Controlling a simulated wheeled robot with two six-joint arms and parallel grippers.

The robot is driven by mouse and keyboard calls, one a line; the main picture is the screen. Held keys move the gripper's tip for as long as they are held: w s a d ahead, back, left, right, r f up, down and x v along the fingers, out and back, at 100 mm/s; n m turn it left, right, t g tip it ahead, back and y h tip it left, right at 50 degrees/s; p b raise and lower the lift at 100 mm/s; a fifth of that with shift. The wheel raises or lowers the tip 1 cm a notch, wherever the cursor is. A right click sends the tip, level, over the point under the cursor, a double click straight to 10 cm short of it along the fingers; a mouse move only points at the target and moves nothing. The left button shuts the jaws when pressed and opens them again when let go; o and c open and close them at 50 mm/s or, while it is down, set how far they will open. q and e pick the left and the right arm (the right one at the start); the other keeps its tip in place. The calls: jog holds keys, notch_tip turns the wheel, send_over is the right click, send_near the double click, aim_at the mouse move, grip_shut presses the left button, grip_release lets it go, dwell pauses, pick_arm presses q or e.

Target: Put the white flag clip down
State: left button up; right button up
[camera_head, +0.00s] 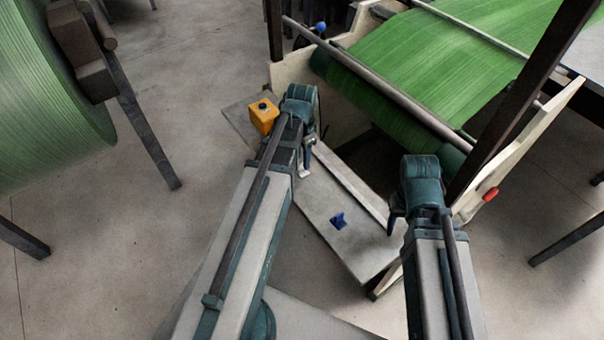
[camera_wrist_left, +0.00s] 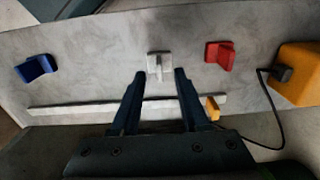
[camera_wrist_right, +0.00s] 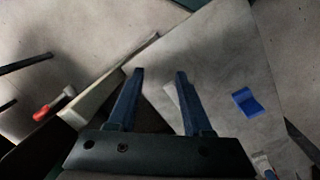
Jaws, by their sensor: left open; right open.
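The white flag clip (camera_wrist_left: 160,66) sits on the grey shelf board (camera_wrist_left: 100,45) with its tab up. It lies between and just beyond the fingertips of my left gripper (camera_wrist_left: 160,75), which is open with a gap on both sides of the tab. In the head view my left gripper (camera_head: 304,160) is low over the board and largely hides the clip. My right gripper (camera_wrist_right: 160,74) is open and empty, beside the board's near right end; it also shows in the head view (camera_head: 393,218).
A blue clip (camera_head: 338,220) stands toward the board's right end. A red clip (camera_wrist_left: 219,55) and a yellow box (camera_head: 263,115) with a cable are on the other side of the white clip. A pale strip (camera_wrist_left: 75,108) runs along the board. The green web machine (camera_head: 430,60) stands behind.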

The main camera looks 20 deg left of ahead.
aim_at(302, 164)
pick_arm(q)
notch_tip(302, 164, down, 3)
jog(key=shift+f+b, duration=0.2)
jog(key=shift+b, duration=1)
pick_arm(e)
notch_tip(302, 164, down, 3)
jog(key=shift+f, duration=0.2)
jog(key=shift+r, duration=0.1)
pick_arm(q)
jog(key=shift+r, duration=0.1)
grip_shut()
